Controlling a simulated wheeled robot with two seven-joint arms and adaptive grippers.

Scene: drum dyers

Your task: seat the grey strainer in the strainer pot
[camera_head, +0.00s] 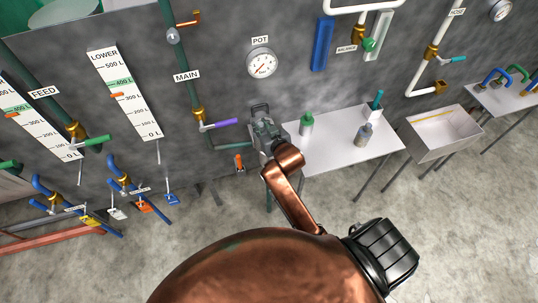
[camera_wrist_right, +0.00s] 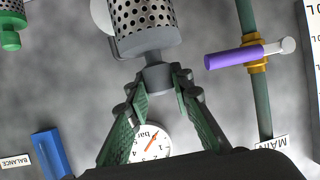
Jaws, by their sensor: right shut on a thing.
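The grey strainer (camera_wrist_right: 155,22) is a perforated metal cylinder with a solid band and a narrower stem in the right wrist view. My right gripper (camera_wrist_right: 158,82) is shut on that stem, with a green-padded finger on each side. In the head view my right gripper (camera_head: 262,132) is in front of the wall below the POT gauge (camera_head: 262,63), near the left end of the white table. The strainer cannot be made out clearly there. I cannot identify the strainer pot; the gripper and arm may hide it. My left gripper is not in view.
A purple-handled valve (camera_head: 222,123) on the MAIN pipe stands left of my gripper. A sink (camera_head: 440,132) stands farther right. The floor in front is mostly clear.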

